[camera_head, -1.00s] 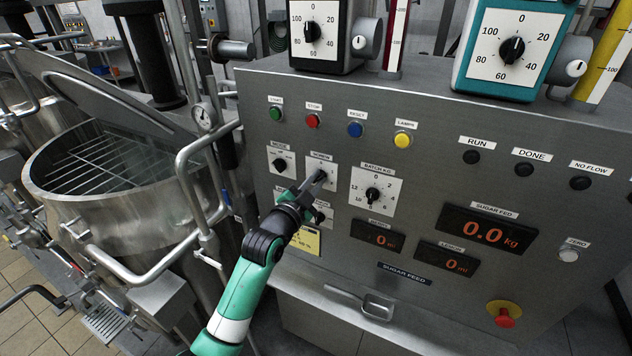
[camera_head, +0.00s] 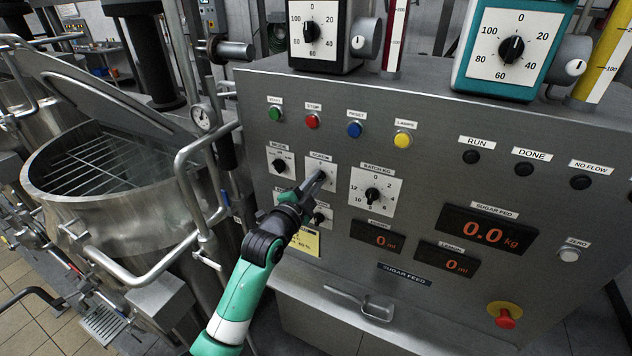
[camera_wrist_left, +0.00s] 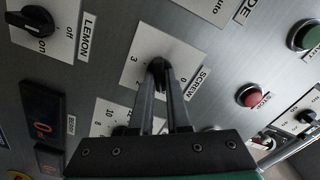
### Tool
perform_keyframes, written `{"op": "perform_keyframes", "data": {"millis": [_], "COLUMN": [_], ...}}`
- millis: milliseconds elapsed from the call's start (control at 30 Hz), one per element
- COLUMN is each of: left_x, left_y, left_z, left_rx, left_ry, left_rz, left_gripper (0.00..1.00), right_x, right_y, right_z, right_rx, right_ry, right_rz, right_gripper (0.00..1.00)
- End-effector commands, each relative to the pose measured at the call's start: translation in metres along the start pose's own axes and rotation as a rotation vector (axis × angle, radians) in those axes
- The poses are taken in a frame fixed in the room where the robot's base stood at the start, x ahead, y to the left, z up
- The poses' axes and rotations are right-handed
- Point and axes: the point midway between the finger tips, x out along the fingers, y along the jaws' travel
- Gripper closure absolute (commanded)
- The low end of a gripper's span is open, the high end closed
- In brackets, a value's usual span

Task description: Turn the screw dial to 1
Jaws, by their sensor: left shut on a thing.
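The screw dial (camera_head: 314,166) is a white square plate on the grey control panel, with a black knob mostly hidden by my gripper in the head view. In the left wrist view the screw dial (camera_wrist_left: 137,52) lies beside its "SCREW" label, with a 3 and a 0 readable on it. My left gripper (camera_head: 318,178) reaches up from below and is shut on the black knob (camera_wrist_left: 158,66), one finger on each side of it. Where the knob points cannot be read clearly. My right gripper is not in view.
The mode dial (camera_head: 281,162) is close on the left, and the batch kg dial (camera_head: 375,193) close on the right. A smaller knob (camera_head: 318,218) sits just below, partly behind my gripper. Push buttons, including a red one (camera_head: 312,121), stand above. An open steel vessel (camera_head: 125,215) is at left.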

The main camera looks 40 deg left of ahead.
Motion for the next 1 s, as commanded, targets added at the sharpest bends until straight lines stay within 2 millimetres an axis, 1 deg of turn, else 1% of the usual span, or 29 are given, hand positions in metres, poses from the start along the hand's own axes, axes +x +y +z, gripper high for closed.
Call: {"op": "perform_keyframes", "data": {"millis": [33,67,200,233,533,667,767,1000], "left_x": [0.0,0.0,0.0,0.0,-0.001,-0.01,-0.025,-0.076], "left_y": [0.0,0.0,0.0,0.0,0.0,0.0,0.0,0.0], "left_z": [0.0,0.0,0.0,0.0,0.0,0.0,0.0,0.0], "left_rx": [0.0,0.0,-0.001,-0.001,-0.001,-0.001,-0.001,-0.001], "left_ry": [0.0,0.0,0.0,0.0,0.0,0.0,0.0,0.0], "left_rz": [0.0,0.0,0.0,0.0,0.0,-0.001,0.0,-0.001], "left_gripper": [1.0,0.83,0.58,0.55,0.55,0.55,0.55,0.55], "right_x": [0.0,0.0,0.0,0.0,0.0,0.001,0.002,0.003], "right_y": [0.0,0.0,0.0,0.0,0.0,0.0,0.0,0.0], "right_z": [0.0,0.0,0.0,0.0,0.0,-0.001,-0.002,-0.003], "right_rx": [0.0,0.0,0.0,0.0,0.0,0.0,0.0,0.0], "right_ry": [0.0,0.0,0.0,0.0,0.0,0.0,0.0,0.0], "right_rz": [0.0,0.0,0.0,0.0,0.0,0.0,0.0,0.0], "right_gripper": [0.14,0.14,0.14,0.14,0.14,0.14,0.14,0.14]}}
